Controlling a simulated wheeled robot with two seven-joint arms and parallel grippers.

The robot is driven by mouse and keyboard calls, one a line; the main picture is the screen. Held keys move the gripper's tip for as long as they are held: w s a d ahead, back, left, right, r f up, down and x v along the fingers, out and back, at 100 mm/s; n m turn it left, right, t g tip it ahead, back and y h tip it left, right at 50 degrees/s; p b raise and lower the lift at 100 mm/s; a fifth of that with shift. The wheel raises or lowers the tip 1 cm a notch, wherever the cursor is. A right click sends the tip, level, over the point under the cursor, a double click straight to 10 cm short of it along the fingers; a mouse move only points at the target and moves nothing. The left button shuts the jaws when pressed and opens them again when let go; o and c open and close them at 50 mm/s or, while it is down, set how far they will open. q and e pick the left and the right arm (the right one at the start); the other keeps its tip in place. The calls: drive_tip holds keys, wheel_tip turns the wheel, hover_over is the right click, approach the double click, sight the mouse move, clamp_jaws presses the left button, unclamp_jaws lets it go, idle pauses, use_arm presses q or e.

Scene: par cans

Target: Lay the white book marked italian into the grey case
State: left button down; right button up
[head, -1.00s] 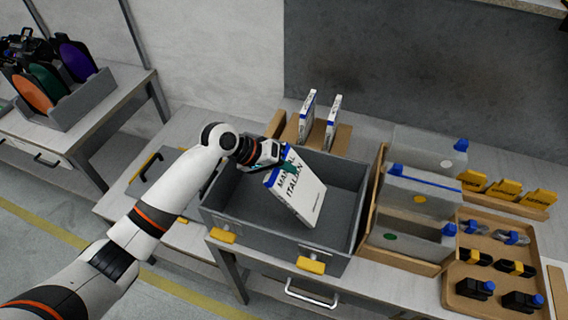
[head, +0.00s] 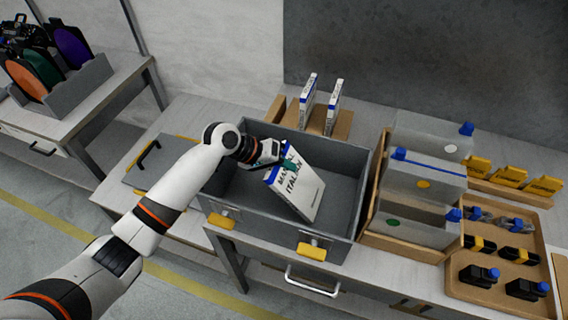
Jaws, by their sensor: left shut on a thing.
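The white book marked italian (head: 302,189) has a blue band near its top edge and black lettering. It is tilted inside the open grey case (head: 345,227), its lower end down in the case; I cannot tell whether it touches the floor of the case. My left gripper (head: 284,167) is shut on the book's upper left edge, and its fingertips are partly hidden. The case has yellow latches on its front. My right gripper is not in view.
Two similar white books (head: 333,107) stand in a wooden rack (head: 285,112) behind the case. Clear boxes (head: 423,180) in a wooden holder stand close on the right. A wooden tray (head: 500,262) holds several small black items. A grey lid-like panel (head: 160,160) lies left.

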use_arm(q)
drive_tip(key=c, duration=1.3)
unclamp_jaws()
drive_tip(key=shift+r, duration=0.1)
drive_tip(key=b+v, duration=0.1)
drive_tip(key=v, duration=1.1)
drive_tip(key=shift+w+b, duration=0.1)
drive_tip(key=shift+b, duration=0.25)
